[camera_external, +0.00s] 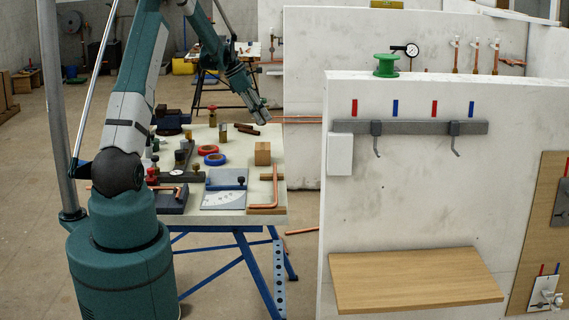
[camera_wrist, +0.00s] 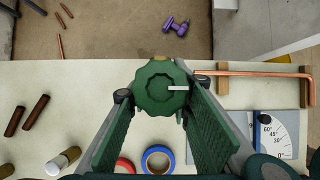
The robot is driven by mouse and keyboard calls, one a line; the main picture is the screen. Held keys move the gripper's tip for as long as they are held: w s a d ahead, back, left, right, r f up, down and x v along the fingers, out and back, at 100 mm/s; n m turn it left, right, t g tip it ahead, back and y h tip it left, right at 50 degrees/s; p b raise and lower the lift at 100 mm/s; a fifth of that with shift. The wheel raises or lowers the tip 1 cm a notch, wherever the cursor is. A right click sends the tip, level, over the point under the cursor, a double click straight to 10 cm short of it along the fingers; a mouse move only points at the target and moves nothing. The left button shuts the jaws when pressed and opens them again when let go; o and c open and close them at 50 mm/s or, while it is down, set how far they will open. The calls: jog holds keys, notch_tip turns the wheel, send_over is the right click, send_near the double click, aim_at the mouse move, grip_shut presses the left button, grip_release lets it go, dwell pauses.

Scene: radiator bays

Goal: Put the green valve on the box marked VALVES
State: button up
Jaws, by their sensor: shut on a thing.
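A green valve (camera_wrist: 160,87) with a round, lobed knob and a pale pointer shows in the middle of the wrist view. My gripper (camera_wrist: 154,94) is shut on it, with one green-padded finger on each side. In the external view my gripper (camera_external: 262,114) hangs above the far right part of the worktable, near the white wall panel. The valve cannot be made out there. No box with readable VALVES lettering shows in either view.
The worktable (camera_external: 235,165) carries tape rolls, a wooden block (camera_external: 263,153), a bent copper pipe (camera_external: 275,188) and several small parts. A white panel (camera_external: 420,200) with a hook rail and wooden shelf (camera_external: 415,279) stands right. A purple part (camera_wrist: 177,26) lies beyond the table.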

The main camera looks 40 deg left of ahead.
jog(key=shift+f, duration=2.55)
jog(key=shift+f, duration=1.9)
jog(key=shift+f, duration=0.15)
jog(key=o, duration=1.2)
jog(key=shift+c, duration=0.2)
jog(key=shift+r, duration=0.2)
jog(key=v, duration=1.2)
jog(key=shift+d+r, duration=0.1)
jog(key=shift+d, duration=0.05)
